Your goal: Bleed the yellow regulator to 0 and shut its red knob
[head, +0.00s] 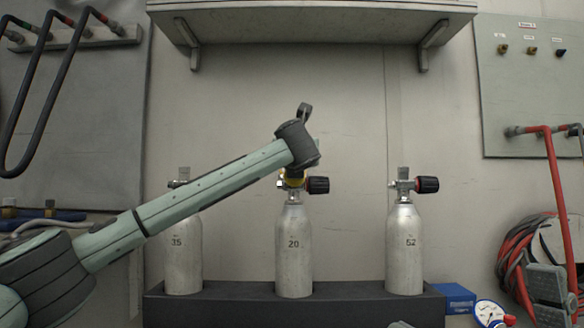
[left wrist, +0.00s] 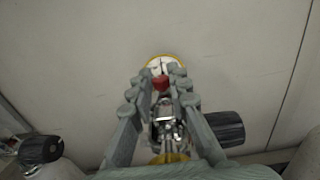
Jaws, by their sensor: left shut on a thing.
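The yellow regulator (head: 293,179) sits on the valve of the middle cylinder (head: 294,255), marked 20, mostly hidden behind my left gripper in the head view. In the left wrist view its yellow-rimmed gauge (left wrist: 166,62) shows just beyond my fingertips; its reading is too small to tell. Its red knob (left wrist: 160,83) lies between the fingers of my left gripper (left wrist: 160,87), which are shut on it. A dark cylinder valve knob (head: 317,185) sticks out to the right of the regulator; it also shows in the left wrist view (left wrist: 226,129).
Cylinders marked 35 (head: 183,255) and 52 (head: 405,250) flank the middle one in a dark rack (head: 340,305). A blue box (head: 455,298), a loose gauge (head: 488,312) and a grey blocky thing (head: 548,284) are at lower right. A shelf (head: 310,12) hangs above; the wall between is clear.

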